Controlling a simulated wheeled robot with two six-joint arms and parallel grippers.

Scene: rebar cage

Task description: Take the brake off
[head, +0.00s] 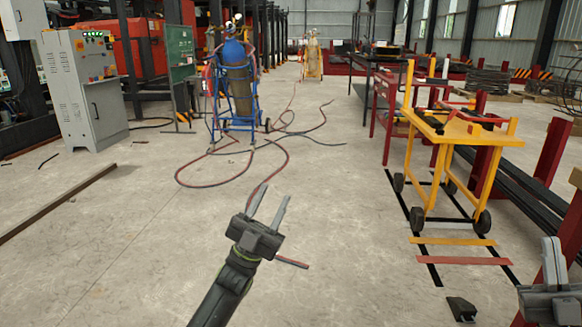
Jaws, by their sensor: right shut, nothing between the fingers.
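A yellow wheeled cart (470,130) stands on the right, upright on dark wheels. A front wheel (417,219) and another front wheel (482,221) are in plain sight. A brake on the wheels is too small to make out. My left gripper (273,194) is in the lower middle, over bare floor, apart from the cart and to its left. Its two fingers are spread with nothing between them. My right gripper (553,250) is at the lower right edge, nearer to me than the cart. Its fingers are together and hold nothing.
Black floor lines with a yellow strip (452,241) and a red strip (460,261) lie before the cart. A small black block (461,309) is on the floor. A blue gas-cylinder trolley (237,85) trails red hoses. A grey cabinet (84,88) stands left.

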